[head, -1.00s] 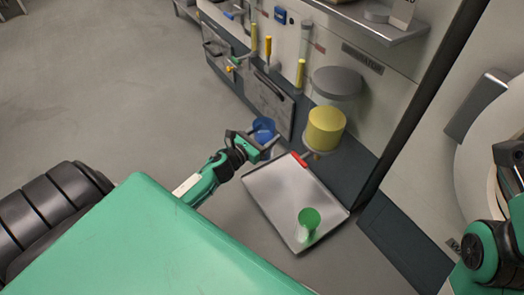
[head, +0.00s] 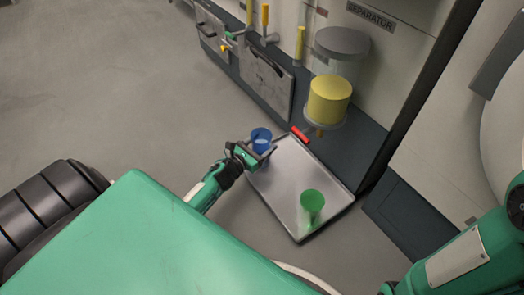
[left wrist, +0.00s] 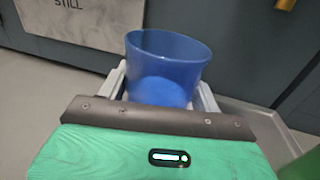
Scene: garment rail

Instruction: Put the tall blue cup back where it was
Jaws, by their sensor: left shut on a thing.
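The tall blue cup (head: 261,139) is upright in my left gripper (head: 259,150), over or beside the left corner of the metal tray (head: 285,167). I cannot tell whether its base touches anything. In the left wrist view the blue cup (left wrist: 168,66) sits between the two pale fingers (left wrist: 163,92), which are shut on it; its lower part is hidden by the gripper. A green cup (head: 312,203) stands on the tray's near part. My right arm shows at the lower right, but its gripper is not in view.
A red handle (head: 300,134) is at the tray's far edge. A grey panel (head: 266,84) is on the wall behind. The middle of the tray is bare.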

